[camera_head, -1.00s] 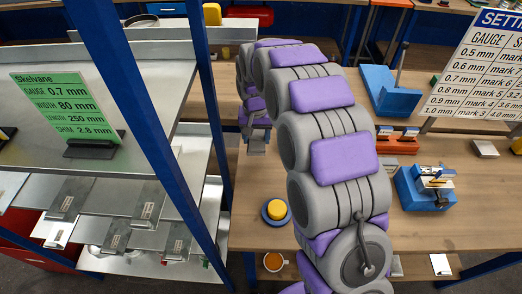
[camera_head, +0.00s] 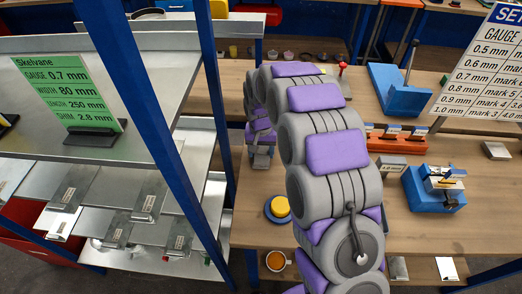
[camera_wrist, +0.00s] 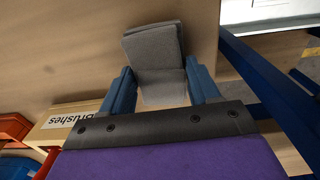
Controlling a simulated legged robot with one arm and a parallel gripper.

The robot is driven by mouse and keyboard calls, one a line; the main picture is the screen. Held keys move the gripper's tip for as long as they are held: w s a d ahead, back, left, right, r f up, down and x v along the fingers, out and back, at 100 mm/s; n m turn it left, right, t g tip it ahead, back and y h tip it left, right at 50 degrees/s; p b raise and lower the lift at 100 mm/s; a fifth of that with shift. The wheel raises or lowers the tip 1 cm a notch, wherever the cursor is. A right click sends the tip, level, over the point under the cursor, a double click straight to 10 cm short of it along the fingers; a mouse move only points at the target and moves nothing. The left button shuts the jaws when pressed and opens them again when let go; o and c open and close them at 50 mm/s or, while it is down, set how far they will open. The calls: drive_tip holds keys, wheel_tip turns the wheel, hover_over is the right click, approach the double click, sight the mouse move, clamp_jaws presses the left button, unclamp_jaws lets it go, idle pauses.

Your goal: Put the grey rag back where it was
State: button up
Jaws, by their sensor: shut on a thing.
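The grey rag (camera_wrist: 155,62) is a folded cloth between the two blue fingers of my gripper (camera_wrist: 162,88) in the wrist view. My gripper is shut on it, and its upper part sticks out past the fingertips. Behind it is a plain wooden surface (camera_wrist: 60,45); I cannot tell whether the rag touches it. In the head view my arm reaches away over the bench, with its far end low on the left side of the arm. The rag cannot be made out clearly there.
A blue post (camera_wrist: 265,80) stands right.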

sight(260, 153)
drive_tip(key=o, duration=1)
drive_tip(key=shift+a+f, duration=0.1)
drive_tip(key=shift+a, duration=0.05)
drive_tip(key=shift+s+r+p, duration=0.1)
drive_tip(key=shift+r+p, duration=1.1)
drive_tip(key=shift+r, duration=5)
drive_tip(key=s+d+r, duration=0.4)
drive_tip(key=s+d, duration=0.1)
drive_tip(key=s, duration=0.3)
drive_tip(key=s+d+r, duration=0.4)
drive_tip(key=s+d, duration=0.1)
drive_tip(key=s, duration=0.3)
drive_tip(key=shift+g, duration=0.9)
drive_tip(key=s+d, duration=0.2)
drive_tip(key=s, duration=0.6)
drive_tip(key=s+d, duration=0.2)
drive_tip(key=s, duration=0.5)
drive_tip(key=s+d, duration=0.2)
drive_tip(key=s, duration=0.6)
drive_tip(key=shift+s+d+f, duration=0.25)
drive_tip(key=shift+s+f, duration=0.1)
